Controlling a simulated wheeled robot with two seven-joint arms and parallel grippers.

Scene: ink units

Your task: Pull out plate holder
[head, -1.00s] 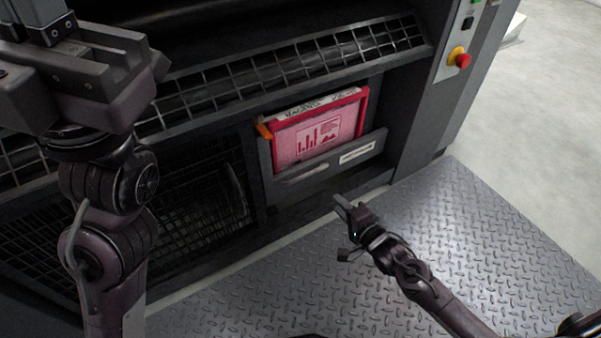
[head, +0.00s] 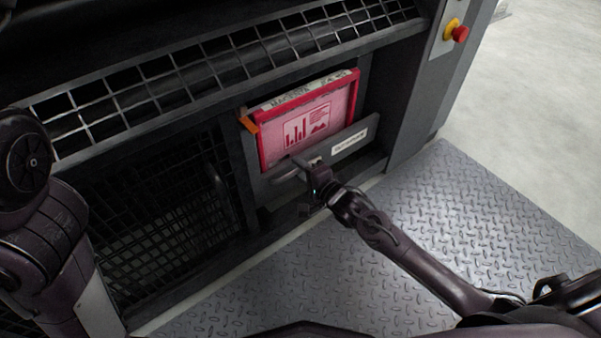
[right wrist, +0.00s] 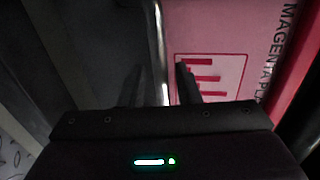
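The plate holder (head: 350,145) is a dark tray front with a white label, low in the machine. It holds a pink-red framed magenta plate (head: 308,118), which also shows in the right wrist view (right wrist: 210,60). My right gripper (head: 308,167) is at the holder's front, over the left part of its handle (head: 285,175). In the right wrist view, my right gripper (right wrist: 163,88) has its two fingers apart, one each side of a pale metal bar (right wrist: 160,50); gaps show beside the bar. My left arm is at the left edge; its gripper is out of view.
An orange tab (head: 249,124) sticks out at the plate's upper left. A wire mesh panel (head: 165,215) is left of the holder, and a mesh guard (head: 225,72) runs above it. A red emergency button (head: 460,33) is upper right.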

